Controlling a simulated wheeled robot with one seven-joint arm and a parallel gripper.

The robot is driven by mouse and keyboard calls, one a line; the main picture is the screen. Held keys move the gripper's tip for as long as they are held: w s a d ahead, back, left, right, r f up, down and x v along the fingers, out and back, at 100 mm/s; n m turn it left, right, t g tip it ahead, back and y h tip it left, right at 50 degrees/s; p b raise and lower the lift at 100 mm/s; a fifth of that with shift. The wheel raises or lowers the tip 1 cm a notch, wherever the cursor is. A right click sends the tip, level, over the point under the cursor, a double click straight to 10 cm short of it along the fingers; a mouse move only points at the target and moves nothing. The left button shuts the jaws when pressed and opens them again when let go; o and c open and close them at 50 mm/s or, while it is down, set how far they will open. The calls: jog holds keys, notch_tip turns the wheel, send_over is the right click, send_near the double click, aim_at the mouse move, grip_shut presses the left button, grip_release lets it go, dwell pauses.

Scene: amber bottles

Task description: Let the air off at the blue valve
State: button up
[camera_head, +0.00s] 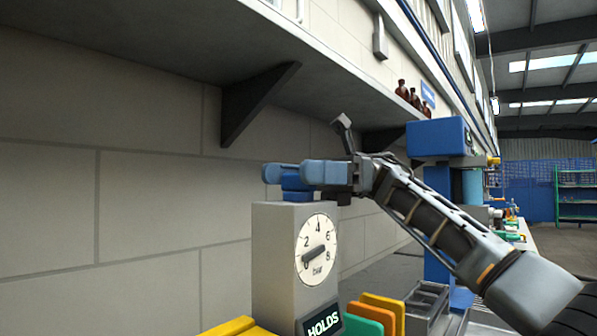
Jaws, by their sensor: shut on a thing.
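The blue valve (297,195) sits on top of a grey box (275,262). My gripper (296,173) reaches in from the right and is shut on the valve. Its blue-grey fingers cover much of the valve's upper part, so its turn position is hidden. A round white gauge (317,235) marked in bar is on the box's face. Its dark needle lies aslant near the 0; which end is the tip is hard to tell. A dark plate (321,320) below the gauge reads "HOLDS".
A grey shelf (200,50) with a dark bracket (250,103) overhangs the box by the block wall. Amber bottles (412,97) stand on it farther off. A blue machine (437,138) stands behind my arm. Yellow, green and orange pieces (382,312) lie low beside the box.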

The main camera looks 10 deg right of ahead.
jog(key=shift+f, duration=0.1)
jog(key=o, duration=1)
jog(key=shift+c, duration=0.2)
jog(key=v, duration=0.7)
jog(key=shift+w+d, duration=0.25)
jog(key=shift+d, duration=0.1)
